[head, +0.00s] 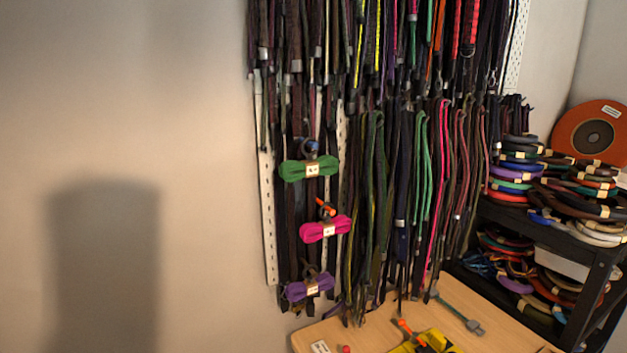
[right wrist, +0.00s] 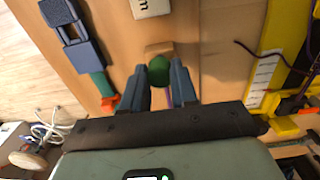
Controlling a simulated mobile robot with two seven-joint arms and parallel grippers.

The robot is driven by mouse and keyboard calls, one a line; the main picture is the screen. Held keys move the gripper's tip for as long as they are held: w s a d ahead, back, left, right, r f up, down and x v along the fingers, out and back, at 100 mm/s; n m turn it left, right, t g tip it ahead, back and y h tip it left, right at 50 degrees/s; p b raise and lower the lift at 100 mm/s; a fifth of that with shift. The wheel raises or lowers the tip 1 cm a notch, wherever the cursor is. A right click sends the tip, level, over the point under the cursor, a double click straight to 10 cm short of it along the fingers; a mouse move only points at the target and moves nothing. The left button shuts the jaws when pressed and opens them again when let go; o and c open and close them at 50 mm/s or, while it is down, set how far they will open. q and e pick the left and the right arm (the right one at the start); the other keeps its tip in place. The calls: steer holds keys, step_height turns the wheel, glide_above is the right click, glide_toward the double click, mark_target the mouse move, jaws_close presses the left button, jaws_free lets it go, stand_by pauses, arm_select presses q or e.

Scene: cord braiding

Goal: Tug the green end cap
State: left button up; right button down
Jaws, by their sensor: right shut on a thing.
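The green end cap (right wrist: 159,70) is a small round green piece in the right wrist view, at the tips of my right gripper (right wrist: 161,80). The two fingers stand on either side of it, and the gripper is shut on it. A bit of purple (right wrist: 173,96) shows between the fingers behind the cap. A tan block (right wrist: 158,48) lies just beyond the cap. I cannot make out the cap or either gripper in the head view.
A blue-grey tool with a green and orange end (right wrist: 83,52) lies left of the gripper. A yellow frame with a white scale (right wrist: 262,78) stands to the right. The wooden table (head: 480,298) sits below hanging cords (head: 390,180). A black shelf (head: 597,265) holds coiled cords.

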steer(key=shift+f, duration=0.1)
steer(key=shift+c, duration=2.4)
jaws_free()
steer(key=shift+r+p, duration=1.75)
steer(key=shift+r, duration=1.3)
arm_select(q)
steer(key=r, duration=0.1)
steer(key=w+r, duration=0.2)
steer(key=r, duration=0.1)
steer(key=shift+s, duration=0.2)
arm_select(e)
steer(key=shift+s, duration=0.1)
